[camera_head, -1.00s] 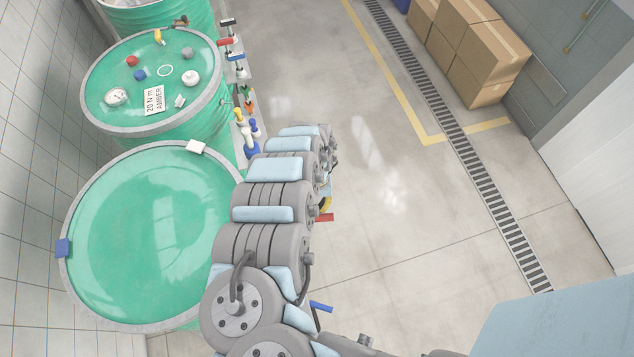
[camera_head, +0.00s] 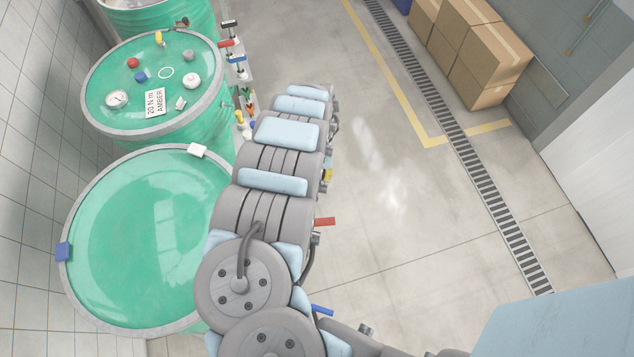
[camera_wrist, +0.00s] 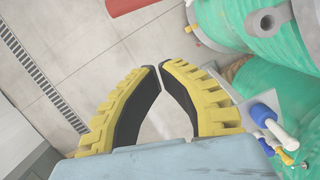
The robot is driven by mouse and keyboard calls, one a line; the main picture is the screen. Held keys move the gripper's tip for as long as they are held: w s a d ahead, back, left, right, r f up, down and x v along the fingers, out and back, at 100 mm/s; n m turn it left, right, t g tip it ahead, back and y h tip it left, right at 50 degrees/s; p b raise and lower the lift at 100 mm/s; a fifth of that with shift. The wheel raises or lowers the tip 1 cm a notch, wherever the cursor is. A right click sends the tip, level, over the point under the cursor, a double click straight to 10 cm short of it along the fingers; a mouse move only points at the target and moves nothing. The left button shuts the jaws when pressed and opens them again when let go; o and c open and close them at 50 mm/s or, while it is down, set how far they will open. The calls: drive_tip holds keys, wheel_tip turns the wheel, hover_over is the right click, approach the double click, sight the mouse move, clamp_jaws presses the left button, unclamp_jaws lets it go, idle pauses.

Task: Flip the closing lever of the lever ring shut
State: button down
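The near green drum (camera_head: 150,235) has a grey ring (camera_head: 75,290) around its rim in the head view. A white block (camera_head: 197,150) and a blue block (camera_head: 63,251) sit on that rim. In the wrist view, grey ring hardware with a bolt (camera_wrist: 268,20) shows beside green drum wall at the top right. My arm hides the gripper in the head view.
A second green drum (camera_head: 150,125) behind carries small parts and a label. A narrow stand (camera_head: 238,80) with coloured-handled tools is right of the drums. Another red piece (camera_wrist: 125,5) shows at the wrist view's top. Open floor (camera_head: 400,200) and boxes (camera_head: 487,50) are to the right.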

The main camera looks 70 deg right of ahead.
drive_tip(key=shift+v, duration=0.75)
drive_tip(key=shift+d, duration=0.1)
